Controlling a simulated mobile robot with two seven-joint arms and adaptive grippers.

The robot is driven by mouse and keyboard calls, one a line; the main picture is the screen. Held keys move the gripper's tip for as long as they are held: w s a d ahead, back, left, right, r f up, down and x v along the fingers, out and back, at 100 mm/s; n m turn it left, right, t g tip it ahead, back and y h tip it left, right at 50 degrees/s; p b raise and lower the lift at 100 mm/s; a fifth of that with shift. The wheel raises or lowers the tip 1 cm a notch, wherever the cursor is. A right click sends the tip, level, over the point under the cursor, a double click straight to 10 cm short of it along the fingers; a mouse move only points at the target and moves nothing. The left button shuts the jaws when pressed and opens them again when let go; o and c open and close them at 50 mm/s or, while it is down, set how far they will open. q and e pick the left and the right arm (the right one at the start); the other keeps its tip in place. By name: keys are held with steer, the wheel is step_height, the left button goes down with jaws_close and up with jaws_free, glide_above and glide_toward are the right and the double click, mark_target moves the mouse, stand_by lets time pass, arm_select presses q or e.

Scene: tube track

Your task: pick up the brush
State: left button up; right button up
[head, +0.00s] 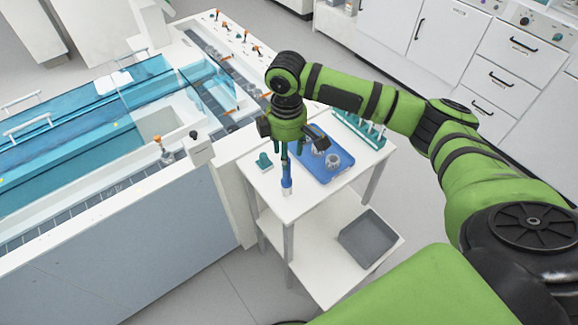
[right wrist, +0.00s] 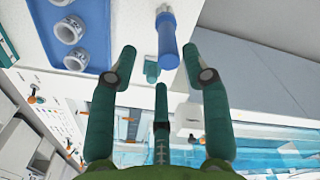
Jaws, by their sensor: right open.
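In the right wrist view the brush (right wrist: 168,38) shows at the top middle, ahead of the fingers. My right gripper (head: 292,152) is above the cart, very near the brush in the head view. In the right wrist view its teal fingers (right wrist: 159,62) are spread, with nothing between them. The brush lies beyond the fingertips, and I see no contact. My left gripper is out of view.
A blue tray (head: 344,177) with several small jars (head: 333,161) sits behind the brush. A small teal piece (head: 263,161) is to its left, and a teal rack (head: 362,130) stands at the back. A grey bin (head: 371,238) is on the lower shelf.

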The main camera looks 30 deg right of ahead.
mark_target(287, 181)
steer(key=shift+s+a+f+p, duration=0.1)
steer(key=shift+s+f+p, duration=0.05)
steer(key=shift+f, duration=0.3)
steer(key=shift+s+a+f+p, duration=0.1)
steer(key=shift+f+p, duration=0.05)
steer(key=shift+f, duration=0.25)
steer(key=shift+s+a+f+p, duration=0.15)
steer(key=shift+f+p, duration=0.15)
steer(key=shift+f, duration=0.3)
steer(key=shift+s+a+f+p, duration=0.15)
steer(key=shift+f+p, duration=0.1)
steer(key=shift+f, duration=0.3)
step_height(287, 181, down, 2)
steer(key=shift+w+d+f, duration=0.1)
steer(key=shift+d, duration=0.05)
steer(key=shift+f, duration=0.15)
jaws_close()
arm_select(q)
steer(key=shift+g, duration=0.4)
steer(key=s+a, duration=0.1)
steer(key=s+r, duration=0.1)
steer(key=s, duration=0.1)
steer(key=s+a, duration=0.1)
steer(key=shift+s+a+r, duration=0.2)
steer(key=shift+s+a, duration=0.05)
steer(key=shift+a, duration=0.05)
arm_select(e)
steer(key=shift+w, duration=0.1)
